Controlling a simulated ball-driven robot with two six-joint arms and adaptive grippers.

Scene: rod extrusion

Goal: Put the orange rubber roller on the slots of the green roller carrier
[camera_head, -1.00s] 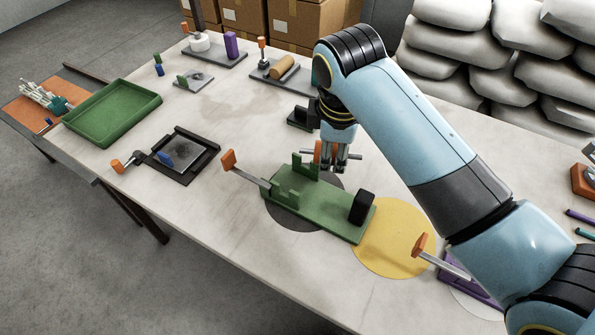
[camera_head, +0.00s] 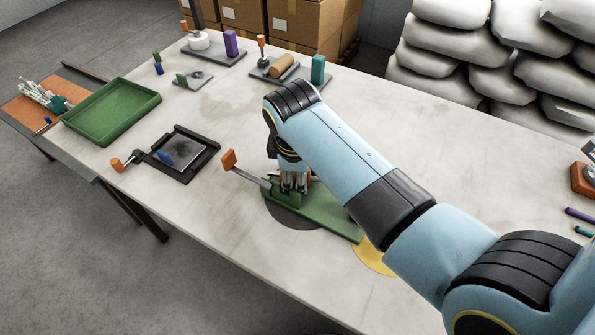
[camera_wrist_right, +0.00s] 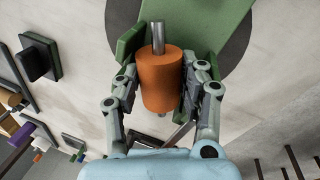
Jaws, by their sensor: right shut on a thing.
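My right gripper (camera_head: 292,188) is shut on the orange rubber roller (camera_wrist_right: 162,82), which sits between its fingers with a metal shaft (camera_wrist_right: 158,38) sticking out. In the head view the gripper is at the left end of the green roller carrier (camera_head: 330,215), among its slotted uprights. The carrier also shows behind the roller in the right wrist view (camera_wrist_right: 205,18), with green uprights on either side. The roller is mostly hidden by the fingers in the head view. I cannot tell whether its shaft rests in the slots. My left gripper is not in view.
A black frame tray (camera_head: 182,156) and a green tray (camera_head: 112,110) lie further left. Several fixtures and a teal block (camera_head: 318,69) stand at the back. The front table surface is clear.

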